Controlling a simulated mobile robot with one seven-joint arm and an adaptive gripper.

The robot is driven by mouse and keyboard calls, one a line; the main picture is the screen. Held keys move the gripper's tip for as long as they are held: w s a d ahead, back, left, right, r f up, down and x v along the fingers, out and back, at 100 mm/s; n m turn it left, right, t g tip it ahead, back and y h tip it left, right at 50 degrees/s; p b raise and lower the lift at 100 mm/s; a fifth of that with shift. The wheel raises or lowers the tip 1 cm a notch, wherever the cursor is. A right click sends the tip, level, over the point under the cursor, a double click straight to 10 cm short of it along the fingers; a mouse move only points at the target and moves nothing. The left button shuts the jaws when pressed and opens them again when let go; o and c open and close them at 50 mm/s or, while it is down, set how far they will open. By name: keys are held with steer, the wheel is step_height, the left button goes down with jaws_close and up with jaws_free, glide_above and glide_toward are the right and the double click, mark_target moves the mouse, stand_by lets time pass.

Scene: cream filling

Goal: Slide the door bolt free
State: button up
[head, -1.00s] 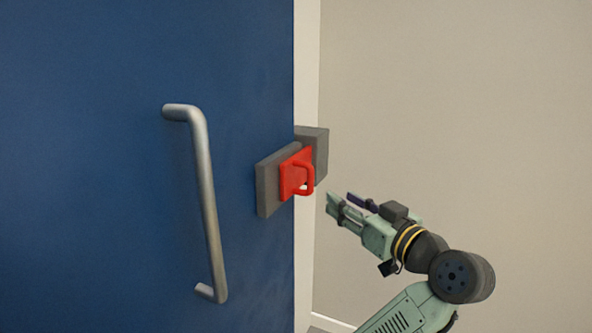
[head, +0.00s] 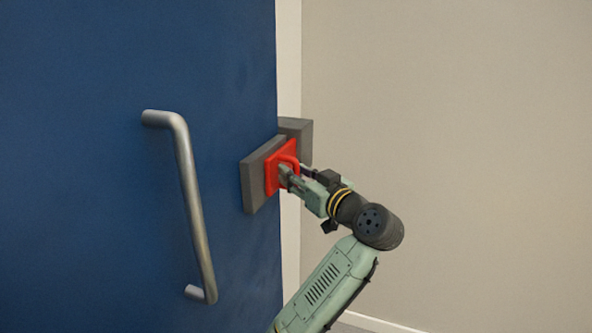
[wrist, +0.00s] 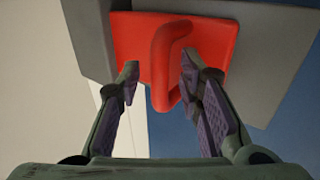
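The door bolt is a red plate with a loop handle (head: 273,176), set on a grey housing (head: 254,186) at the edge of the blue door (head: 90,230). In the wrist view the red loop handle (wrist: 165,62) stands out between my two fingers. My gripper (head: 292,172) is at the bolt in the head view and partly hides the handle. In the wrist view my gripper (wrist: 158,85) is open, one finger on each side of the loop, with a visible gap on the left side.
A grey keeper block (head: 298,135) sits on the door frame (head: 289,60), right of the housing. A long metal pull handle (head: 190,200) stands out from the door at left. The beige wall (head: 450,130) at right is clear.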

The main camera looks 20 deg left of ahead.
steer(key=shift+a, duration=0.15)
steer(key=shift+c, duration=0.4)
jaws_close()
stand_by(0.5)
